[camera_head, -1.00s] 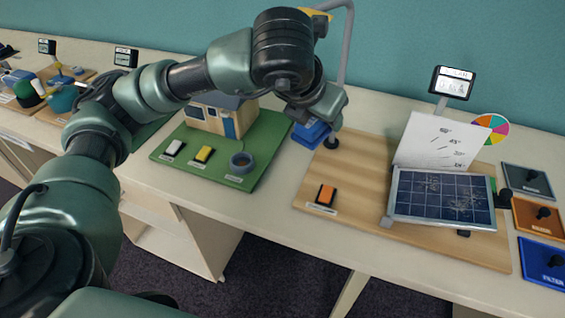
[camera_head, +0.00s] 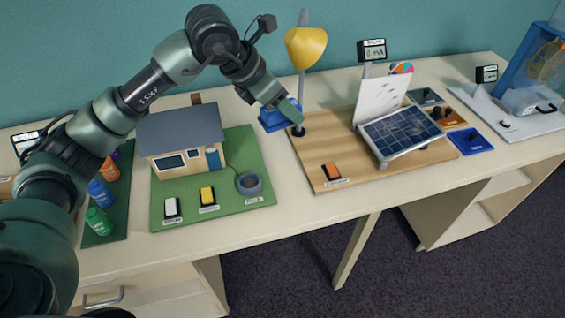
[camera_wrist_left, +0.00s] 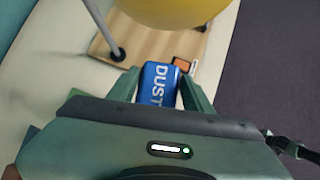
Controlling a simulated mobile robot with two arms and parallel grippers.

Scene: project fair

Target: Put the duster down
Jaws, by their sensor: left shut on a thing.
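The blue duster (camera_head: 272,118), lettered "DUST", is at the far side of the table (camera_head: 300,212), between the green house board and the wooden board. In the left wrist view the duster (camera_wrist_left: 158,84) sits between the two fingers of my left gripper (camera_wrist_left: 160,88). My left gripper (camera_head: 287,108) is shut on it, and the wrist partly covers it in the head view. I cannot tell whether the duster touches the tabletop. My right gripper is not in view.
The yellow lamp (camera_head: 306,46) stands close by, its black base just right of the duster. The wooden board (camera_head: 312,160) carries the solar panel (camera_head: 402,132) and an orange switch (camera_head: 332,171). The model house (camera_head: 180,140) is to the left. Bare tabletop runs along the front.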

